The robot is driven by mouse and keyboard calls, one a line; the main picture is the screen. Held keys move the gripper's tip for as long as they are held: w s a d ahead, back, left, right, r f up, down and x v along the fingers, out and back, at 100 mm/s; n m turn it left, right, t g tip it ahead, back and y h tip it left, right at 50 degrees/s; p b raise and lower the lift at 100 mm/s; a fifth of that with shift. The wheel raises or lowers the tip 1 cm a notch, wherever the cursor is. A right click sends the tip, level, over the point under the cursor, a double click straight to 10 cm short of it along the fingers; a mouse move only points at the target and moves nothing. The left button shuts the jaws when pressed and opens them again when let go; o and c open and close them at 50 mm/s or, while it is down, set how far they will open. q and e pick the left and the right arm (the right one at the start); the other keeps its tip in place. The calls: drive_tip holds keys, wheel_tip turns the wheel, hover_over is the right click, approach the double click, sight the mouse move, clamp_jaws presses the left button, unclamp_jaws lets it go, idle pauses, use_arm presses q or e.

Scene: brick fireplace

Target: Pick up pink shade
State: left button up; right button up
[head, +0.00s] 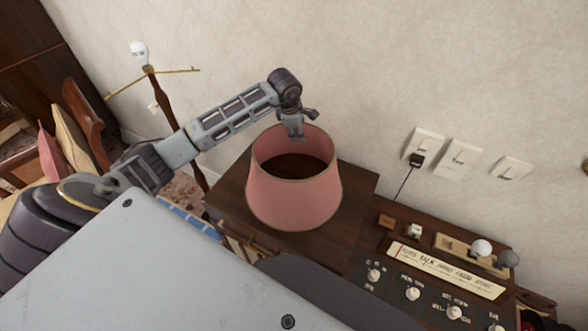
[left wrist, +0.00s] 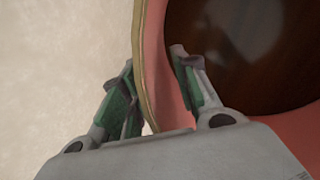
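The pink shade (head: 293,196), with gold-trimmed edges, stands upright on the dark wooden cabinet top (head: 237,190), its wide open top facing up. My left gripper (head: 293,133) points down at the shade's far rim. In the left wrist view, the left gripper (left wrist: 153,62) straddles the shade's wall (left wrist: 172,85): one green-padded finger is outside the rim, the other inside. The fingers are apart, with a gap beside the wall. Part of the far rim is hidden behind the gripper in the head view. My right gripper is not in view.
A control panel (head: 430,290) with knobs adjoins the cabinet at right. Wall plates (head: 460,157) and a plugged cord are above it. A wooden lamp stand (head: 170,112) with a bare bulb stands at left. The wall is close behind the shade.

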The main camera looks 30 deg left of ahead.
use_arm(q)
drive_tip(key=shift+w+f, duration=0.1)
drive_tip(key=shift+f, duration=0.1)
idle(0.3)
clamp_jaws()
